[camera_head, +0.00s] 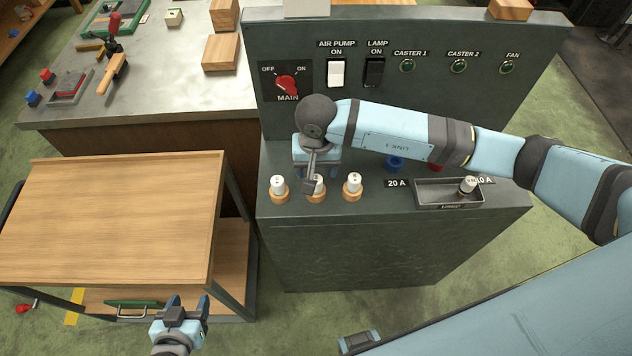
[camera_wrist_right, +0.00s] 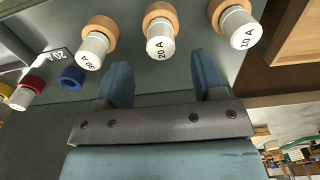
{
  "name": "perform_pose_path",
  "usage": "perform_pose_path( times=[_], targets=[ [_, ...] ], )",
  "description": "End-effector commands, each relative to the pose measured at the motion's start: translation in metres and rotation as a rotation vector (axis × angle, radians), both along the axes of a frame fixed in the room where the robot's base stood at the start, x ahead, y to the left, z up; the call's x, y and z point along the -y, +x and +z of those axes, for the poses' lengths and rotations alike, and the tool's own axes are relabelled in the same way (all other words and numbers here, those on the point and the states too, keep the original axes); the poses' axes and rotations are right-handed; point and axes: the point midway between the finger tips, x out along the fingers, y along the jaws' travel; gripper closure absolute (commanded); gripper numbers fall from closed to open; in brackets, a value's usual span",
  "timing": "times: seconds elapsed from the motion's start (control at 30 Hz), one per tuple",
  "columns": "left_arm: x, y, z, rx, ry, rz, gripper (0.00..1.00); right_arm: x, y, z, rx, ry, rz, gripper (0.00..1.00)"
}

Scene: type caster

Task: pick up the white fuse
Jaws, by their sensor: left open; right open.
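Three white fuses stand in wooden rings on the console's ledge: a left one (camera_head: 278,186), a middle one (camera_head: 318,187) partly hidden by my gripper, and a right one (camera_head: 352,184). In the right wrist view they read 10 A (camera_wrist_right: 240,32), 20 A (camera_wrist_right: 160,42) and 30 A (camera_wrist_right: 92,50). My right gripper (camera_wrist_right: 162,70) is open and empty; the 20 A fuse appears beyond the gap between its fingers. I cannot tell the exact distance. Another white fuse (camera_head: 467,184) is in the grey tray (camera_head: 430,199). My left gripper (camera_head: 187,302) is open, away from the fuses.
The console panel (camera_head: 400,95) with switches rises behind the ledge. A wooden cart (camera_head: 110,210) stands left. My right arm crosses above the ledge.

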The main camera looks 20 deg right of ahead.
Motion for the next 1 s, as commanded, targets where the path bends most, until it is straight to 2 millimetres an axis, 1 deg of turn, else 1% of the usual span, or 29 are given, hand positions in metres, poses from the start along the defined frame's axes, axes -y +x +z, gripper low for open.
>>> perform_pose_path(
  times=[0.07, 0.2, 0.33, 0.43, 0.63, 0.67, 0.7, 0.77, 0.8, 0.87, 1.0],
  targets=[
    [0.0, -0.001, 0.005, -0.002, 0.001, 0.0, 0.42, -0.001, -0.001, -0.007, -0.005, 0.001, -0.002, 0.37],
    [-0.001, -0.001, 0.017, 0.0, 0.003, 0.002, 0.42, -0.002, -0.002, -0.027, -0.006, 0.002, -0.004, 0.37],
    [-0.002, -0.002, 0.019, 0.002, 0.001, 0.005, 0.42, -0.001, -0.001, -0.045, -0.004, 0.002, -0.003, 0.37],
    [-0.002, -0.002, 0.019, 0.002, 0.002, 0.006, 0.42, -0.001, -0.001, -0.051, -0.003, 0.002, -0.001, 0.37],
    [-0.002, -0.003, 0.018, -0.001, 0.002, 0.006, 0.42, -0.001, -0.001, -0.051, -0.002, 0.002, -0.001, 0.37],
    [-0.002, -0.003, 0.018, -0.001, 0.002, 0.006, 0.42, -0.001, -0.001, -0.051, -0.002, 0.002, -0.001, 0.44],
    [-0.002, -0.003, 0.018, -0.001, 0.002, 0.006, 0.42, -0.001, -0.001, -0.051, -0.002, 0.002, -0.001, 0.53],
    [-0.002, -0.003, 0.018, -0.002, 0.002, 0.006, 0.42, -0.001, -0.001, -0.051, -0.002, 0.002, -0.001, 0.67],
    [-0.002, -0.003, 0.018, -0.002, 0.001, 0.007, 0.42, -0.001, -0.001, -0.051, -0.002, 0.002, -0.001, 0.76],
    [-0.002, -0.003, 0.018, -0.002, 0.001, 0.007, 0.42, -0.001, -0.001, -0.051, -0.002, 0.002, -0.001, 0.9],
    [-0.001, -0.003, 0.018, -0.002, 0.001, 0.007, 0.42, -0.001, -0.001, -0.051, -0.002, 0.002, -0.001, 0.91]
  ],
)
